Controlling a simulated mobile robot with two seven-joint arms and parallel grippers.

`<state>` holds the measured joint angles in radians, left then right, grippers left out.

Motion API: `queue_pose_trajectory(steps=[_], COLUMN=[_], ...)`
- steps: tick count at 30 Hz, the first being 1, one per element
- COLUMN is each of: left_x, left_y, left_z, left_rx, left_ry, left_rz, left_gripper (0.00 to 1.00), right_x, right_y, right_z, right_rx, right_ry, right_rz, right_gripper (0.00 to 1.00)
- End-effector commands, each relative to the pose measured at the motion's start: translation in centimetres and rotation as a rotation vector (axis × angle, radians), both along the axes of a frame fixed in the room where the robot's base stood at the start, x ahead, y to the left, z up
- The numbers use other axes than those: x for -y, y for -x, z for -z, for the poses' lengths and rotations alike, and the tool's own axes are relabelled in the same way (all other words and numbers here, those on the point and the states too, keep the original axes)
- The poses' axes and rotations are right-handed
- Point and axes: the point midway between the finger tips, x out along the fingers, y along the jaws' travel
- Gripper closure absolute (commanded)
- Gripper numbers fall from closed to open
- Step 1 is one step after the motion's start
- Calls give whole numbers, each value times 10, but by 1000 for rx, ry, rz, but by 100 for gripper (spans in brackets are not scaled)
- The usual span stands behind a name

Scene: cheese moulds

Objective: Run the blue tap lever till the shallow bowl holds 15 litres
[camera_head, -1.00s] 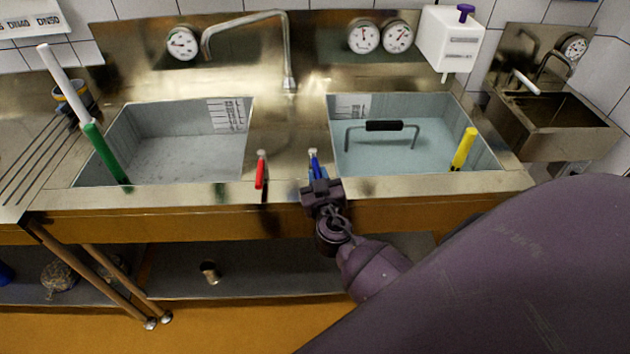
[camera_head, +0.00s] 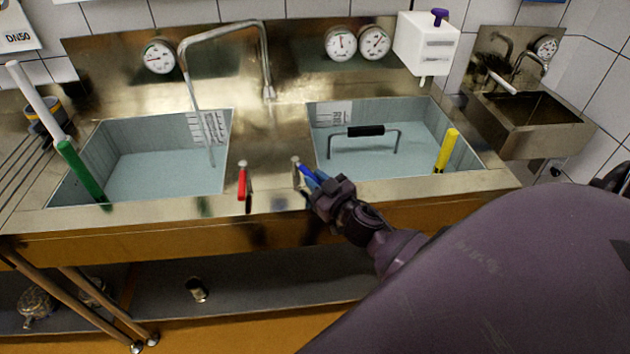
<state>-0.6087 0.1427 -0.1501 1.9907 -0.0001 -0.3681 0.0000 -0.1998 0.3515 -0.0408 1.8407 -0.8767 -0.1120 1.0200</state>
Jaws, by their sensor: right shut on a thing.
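The blue tap lever (camera_head: 309,172) stands on the sink's front ledge and is tilted to the right. My right gripper (camera_head: 320,186) is shut on it, and its jaws hide the lever's lower end. The right basin (camera_head: 470,160) holds pale blue water. Each basin has a scale on its back wall; the marks are too small to read. I cannot tell which basin is the shallow bowl. My left gripper is not in view.
A red lever (camera_head: 243,182) stands left of the blue one. A green-handled tool (camera_head: 80,170) leans in the left basin. A black-handled bar (camera_head: 365,132) and a yellow handle (camera_head: 446,150) are in the right basin. Several dial gauges are on the back wall.

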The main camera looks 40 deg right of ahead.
Motion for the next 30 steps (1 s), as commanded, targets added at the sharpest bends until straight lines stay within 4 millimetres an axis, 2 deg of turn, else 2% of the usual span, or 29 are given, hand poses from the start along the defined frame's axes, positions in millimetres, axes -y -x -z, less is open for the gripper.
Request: queue_pose_trajectory(steps=[6, 7, 11, 22, 26, 30], left_x=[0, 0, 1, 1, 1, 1], left_y=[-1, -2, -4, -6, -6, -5], left_z=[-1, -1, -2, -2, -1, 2], left_rx=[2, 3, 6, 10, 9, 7], left_ry=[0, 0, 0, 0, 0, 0], left_rz=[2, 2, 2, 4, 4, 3], left_gripper=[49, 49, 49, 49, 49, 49], right_x=[0, 0, 0, 0, 0, -1], right_y=[0, 0, 0, 4, 18, 41], right_z=[-1, -1, -1, 0, 1, 2], right_rx=[2, 2, 1, -1, -2, -3], right_ry=[1, 1, 1, -1, -2, -2], right_rz=[2, 2, 2, 2, 2, 3], right_gripper=[100, 76, 57, 56, 56, 56])
